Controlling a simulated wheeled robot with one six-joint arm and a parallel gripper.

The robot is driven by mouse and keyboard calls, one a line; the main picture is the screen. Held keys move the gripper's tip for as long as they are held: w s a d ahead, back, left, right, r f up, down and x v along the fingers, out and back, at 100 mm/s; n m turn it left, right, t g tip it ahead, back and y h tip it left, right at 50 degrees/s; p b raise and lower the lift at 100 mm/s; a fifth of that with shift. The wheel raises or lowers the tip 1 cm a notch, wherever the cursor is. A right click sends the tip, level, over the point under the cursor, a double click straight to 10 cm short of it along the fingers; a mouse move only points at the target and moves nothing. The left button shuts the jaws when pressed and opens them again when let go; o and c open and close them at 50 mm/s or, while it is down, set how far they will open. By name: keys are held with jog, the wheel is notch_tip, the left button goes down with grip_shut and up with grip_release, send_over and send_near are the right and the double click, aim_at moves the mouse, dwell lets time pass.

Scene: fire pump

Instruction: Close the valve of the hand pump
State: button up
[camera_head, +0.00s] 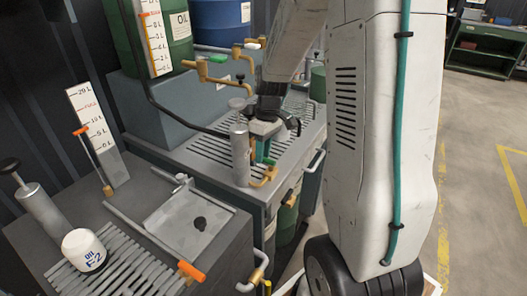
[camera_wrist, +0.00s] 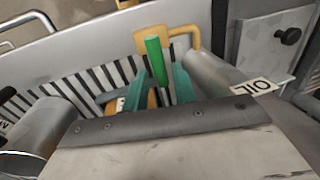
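The hand pump (camera_head: 240,155) is an upright grey cylinder at the front edge of the slatted bench, with a brass spout (camera_head: 266,176) low on its right. My gripper (camera_head: 262,150) points down close beside its right side. In the wrist view, a green valve handle (camera_wrist: 154,58) rises between the two teal fingers of my gripper (camera_wrist: 161,76). The fingers are apart, with a visible gap on the right of the handle. Brass piping (camera_wrist: 184,33) shows behind it. Whether a finger touches the handle is unclear. My arm hides part of the pump's surroundings in the head view.
The slatted bench (camera_head: 212,148) lies below my gripper. Oil drums (camera_head: 222,20) stand behind. Open floor (camera_head: 475,150) is at right.

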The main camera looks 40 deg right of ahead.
grip_shut()
jog(key=shift+d+m, duration=0.1)
jog(key=shift+m, duration=0.2)
jog(key=m, duration=0.1)
jog(key=d+m, duration=0.1)
jog(key=m, duration=0.1)
jog(key=shift+t, duration=0.4)
jog(key=m, duration=0.3)
jog(key=d+m, duration=0.1)
jog(key=m, duration=0.1)
jog(key=shift+s+t, duration=0.25)
jog(key=shift+t, duration=0.15)
jog(key=m, duration=0.3)
jog(key=d+m, duration=0.1)
jog(key=shift+s+m+t, duration=0.3)
jog(key=shift+s+t, duration=0.1)
jog(key=shift+s+d+m+h, duration=0.1)
jog(key=shift+s+m+h, duration=0.2)
jog(key=shift+m, duration=0.85)
jog(key=shift+s+d+m+h, duration=0.1)
jog(key=shift+s+m+h, duration=0.2)
jog(key=shift+m, duration=0.85)
